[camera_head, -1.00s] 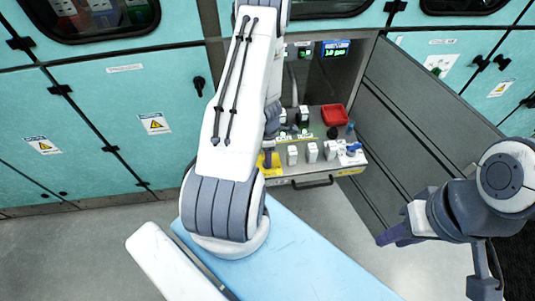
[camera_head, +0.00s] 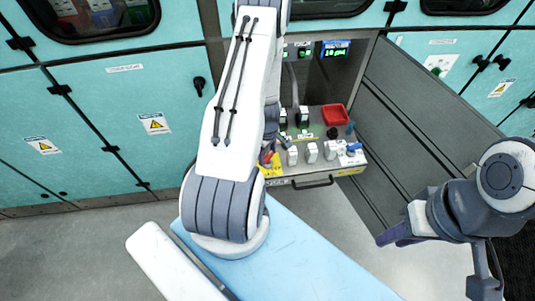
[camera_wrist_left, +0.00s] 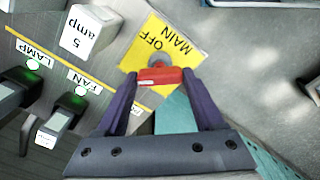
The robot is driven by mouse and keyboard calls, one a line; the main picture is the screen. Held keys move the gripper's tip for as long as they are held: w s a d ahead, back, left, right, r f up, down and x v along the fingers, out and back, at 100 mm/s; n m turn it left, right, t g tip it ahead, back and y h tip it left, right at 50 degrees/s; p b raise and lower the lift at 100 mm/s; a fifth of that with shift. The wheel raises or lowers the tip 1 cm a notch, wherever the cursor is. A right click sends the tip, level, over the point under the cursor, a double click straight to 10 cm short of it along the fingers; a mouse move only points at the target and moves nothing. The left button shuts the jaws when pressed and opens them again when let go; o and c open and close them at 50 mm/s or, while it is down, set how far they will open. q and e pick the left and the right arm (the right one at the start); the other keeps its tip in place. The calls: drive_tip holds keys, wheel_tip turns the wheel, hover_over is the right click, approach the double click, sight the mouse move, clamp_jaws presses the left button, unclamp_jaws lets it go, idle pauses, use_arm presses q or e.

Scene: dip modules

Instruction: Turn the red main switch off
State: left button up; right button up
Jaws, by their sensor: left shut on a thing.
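The red main switch (camera_wrist_left: 160,76) is a red handle on a grey round base, on a yellow plate (camera_wrist_left: 180,38) lettered MAIN OFF, upside down in the left wrist view. My left gripper (camera_wrist_left: 162,84) is shut on the red handle, one purple finger at each end of it. In the head view my left gripper (camera_head: 268,155) is at the left front of the drawer, partly hidden by my arm. The switch is mostly covered there. My right gripper (camera_head: 397,235) hangs at the right, well away from the switch; its finger gap is unclear.
A red tray (camera_head: 334,115) sits at the back. A grey open door (camera_head: 420,110) stands to the right.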

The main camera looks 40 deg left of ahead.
use_arm(q)
drive_tip(key=m, duration=0.4)
drive_tip(key=shift+m, duration=2.2)
drive_tip(key=o, duration=1.4)
wheel_tip(320, 180, up, 6)
drive_tip(key=p, duration=0.5)
drive_tip(key=shift+r, duration=0.1)
wheel_tip(320, 180, up, 2)
drive_tip(key=shift+r+b, duration=0.2)
drive_tip(key=shift+b, duration=0.1)
drive_tip(key=shift+r, duration=0.9)
